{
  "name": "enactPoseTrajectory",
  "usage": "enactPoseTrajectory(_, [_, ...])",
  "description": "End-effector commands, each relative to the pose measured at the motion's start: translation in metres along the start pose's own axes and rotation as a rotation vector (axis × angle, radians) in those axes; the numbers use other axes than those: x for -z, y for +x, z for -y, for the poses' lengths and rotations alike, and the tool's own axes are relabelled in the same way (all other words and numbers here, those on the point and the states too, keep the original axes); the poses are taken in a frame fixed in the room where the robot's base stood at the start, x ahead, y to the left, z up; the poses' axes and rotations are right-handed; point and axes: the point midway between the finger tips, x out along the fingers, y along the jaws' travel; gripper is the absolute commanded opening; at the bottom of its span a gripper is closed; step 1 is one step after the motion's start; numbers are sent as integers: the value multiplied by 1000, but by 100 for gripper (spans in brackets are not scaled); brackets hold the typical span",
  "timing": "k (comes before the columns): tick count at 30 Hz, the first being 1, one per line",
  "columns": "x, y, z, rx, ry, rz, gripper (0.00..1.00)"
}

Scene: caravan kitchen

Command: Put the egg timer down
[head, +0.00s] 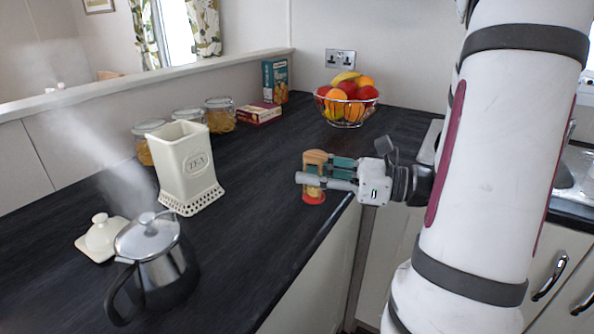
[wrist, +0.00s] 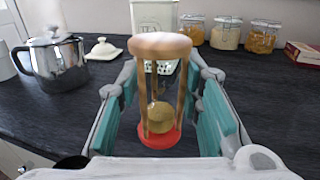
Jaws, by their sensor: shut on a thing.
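The egg timer (head: 313,196) is a sand timer with a wooden top and posts and a red base. It also shows upright in the middle of the wrist view (wrist: 160,138), with its sand in the lower bulb. My gripper (head: 322,174) is shut on it, with one teal-padded finger on either side of the posts in the wrist view. The timer is over the dark worktop (head: 265,215), close to its front edge. I cannot tell whether its red base touches the worktop.
A steaming metal kettle (head: 158,270), a cream lid (head: 101,237) and an open cream TEA canister (head: 187,168) stand at left. Glass jars (head: 220,115), boxes (head: 259,113) and a fruit bowl (head: 346,108) stand behind. The middle of the worktop is clear.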

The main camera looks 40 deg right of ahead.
Motion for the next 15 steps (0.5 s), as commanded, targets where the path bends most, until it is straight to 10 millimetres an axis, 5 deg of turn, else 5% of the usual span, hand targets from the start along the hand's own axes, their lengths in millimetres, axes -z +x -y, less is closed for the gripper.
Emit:
enactPoseTrajectory(9, [9, 38, 68, -3, -2, 1, 0])
enactPoseTrajectory(15, [11, 50, 91, -2, -1, 0, 0])
